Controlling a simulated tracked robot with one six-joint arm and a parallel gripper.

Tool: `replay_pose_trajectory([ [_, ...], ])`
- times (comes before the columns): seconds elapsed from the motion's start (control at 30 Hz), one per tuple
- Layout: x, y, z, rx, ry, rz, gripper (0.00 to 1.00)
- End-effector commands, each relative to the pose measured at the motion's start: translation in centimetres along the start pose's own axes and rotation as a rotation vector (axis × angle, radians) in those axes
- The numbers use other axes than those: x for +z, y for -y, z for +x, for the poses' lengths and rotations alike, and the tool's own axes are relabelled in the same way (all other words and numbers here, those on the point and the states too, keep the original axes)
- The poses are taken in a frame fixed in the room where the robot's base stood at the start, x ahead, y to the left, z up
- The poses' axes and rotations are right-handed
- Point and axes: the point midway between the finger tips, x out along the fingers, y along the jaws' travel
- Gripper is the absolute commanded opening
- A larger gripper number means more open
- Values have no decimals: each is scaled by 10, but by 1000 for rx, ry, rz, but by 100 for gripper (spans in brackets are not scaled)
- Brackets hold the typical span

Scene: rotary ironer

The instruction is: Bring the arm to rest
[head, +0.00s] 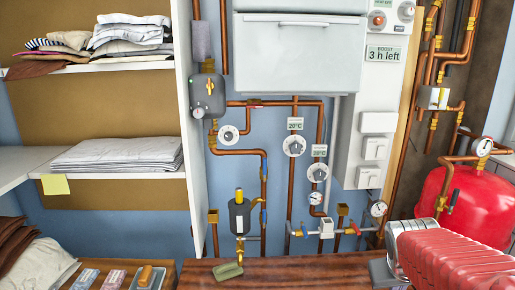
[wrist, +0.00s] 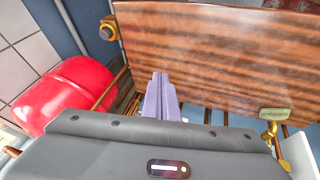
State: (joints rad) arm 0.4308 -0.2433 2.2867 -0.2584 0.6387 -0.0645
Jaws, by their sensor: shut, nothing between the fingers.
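My gripper (wrist: 160,80) shows in the wrist view as two pale purple fingers pressed together, with nothing between them. The fingers point toward the edge of a brown wooden top (wrist: 215,50) and no contact with it can be made out. The dark grey housing behind the fingers fills the bottom of the wrist view. In the head view the gripper cannot be made out.
The wooden top (head: 300,270) lies below a wall of copper pipes, gauges and valves. An olive-green piece (head: 228,271) sits at its left part. A red tank (head: 470,195) stands right. Shelves (head: 110,172) with folded cloths are left.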

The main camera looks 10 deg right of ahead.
Motion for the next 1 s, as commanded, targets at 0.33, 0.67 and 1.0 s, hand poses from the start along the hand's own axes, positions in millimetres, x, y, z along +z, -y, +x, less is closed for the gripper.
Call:
replay_pose_trajectory([
  [0.33,71,94,-61,-177,78,47,0],
  [0.67,102,151,-112,-302,-14,-38,0],
  [1.0,101,169,-138,-341,-92,-111,0],
])
